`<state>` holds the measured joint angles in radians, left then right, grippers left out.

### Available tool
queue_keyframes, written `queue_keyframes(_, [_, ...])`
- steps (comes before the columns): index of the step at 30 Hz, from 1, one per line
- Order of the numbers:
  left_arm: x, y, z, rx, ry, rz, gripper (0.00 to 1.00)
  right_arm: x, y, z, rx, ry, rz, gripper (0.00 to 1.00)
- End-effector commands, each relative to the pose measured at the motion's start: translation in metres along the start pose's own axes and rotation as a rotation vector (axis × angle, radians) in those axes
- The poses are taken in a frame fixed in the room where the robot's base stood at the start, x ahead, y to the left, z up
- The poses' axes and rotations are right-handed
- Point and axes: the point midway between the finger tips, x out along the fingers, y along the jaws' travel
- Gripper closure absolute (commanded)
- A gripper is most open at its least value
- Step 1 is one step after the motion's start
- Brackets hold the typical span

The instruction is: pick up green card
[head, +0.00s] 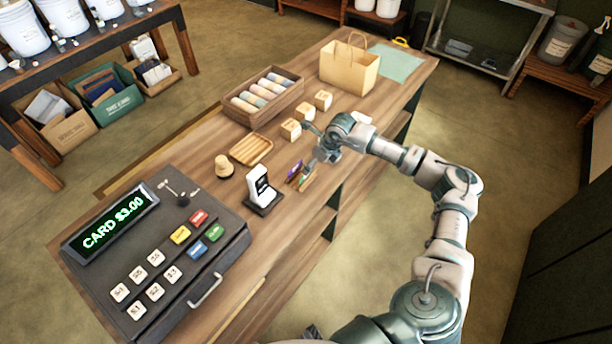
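Several thin coloured cards (295,171) stand upright close together near the counter's right edge, beside the white card reader (261,188). Purple shows among them; a greenish strip at their right is too small to tell clearly as the green card. My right gripper (322,158) reaches in from the right and is just behind and right of the cards, pointing down. Its fingers are small and overlap the cards' far end, so I cannot tell whether it touches or grips one. My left gripper is not clearly seen; a small dark part shows at the bottom edge.
A register (225,222) reading "CARD $3.00" fills the counter's near end. A wooden tray (251,149), a stamp-like wooden piece (224,166), small wooden blocks (291,129), a crate of rolls (243,119) and a paper bag (349,72) stand farther along.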

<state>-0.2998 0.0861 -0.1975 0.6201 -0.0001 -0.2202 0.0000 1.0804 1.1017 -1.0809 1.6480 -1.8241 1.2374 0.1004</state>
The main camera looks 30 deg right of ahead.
Motion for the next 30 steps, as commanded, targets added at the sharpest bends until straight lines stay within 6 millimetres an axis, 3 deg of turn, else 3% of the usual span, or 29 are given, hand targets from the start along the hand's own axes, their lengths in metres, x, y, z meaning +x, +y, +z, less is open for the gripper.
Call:
queue_keyframes(4, [-0.005,0.002,-0.001,-0.001,0.001,0.003,1.00,0.027,0.001,0.000,0.000,0.000,0.001,0.00])
queue_keyframes(11, [-0.008,0.010,-0.003,-0.002,0.003,0.012,1.00,0.045,0.004,0.001,-0.002,0.000,0.000,0.00])
queue_keyframes(19, [-0.018,0.008,-0.004,0.000,0.003,0.009,1.00,0.085,0.006,0.000,0.000,0.000,0.001,0.00])
queue_keyframes(28, [-0.018,0.004,-0.003,0.002,0.003,0.005,1.00,0.093,0.004,-0.001,-0.001,-0.003,0.001,0.00])
queue_keyframes(30, [-0.018,0.004,-0.003,0.001,0.003,0.005,1.00,0.093,0.004,-0.001,-0.001,-0.003,0.001,0.13])
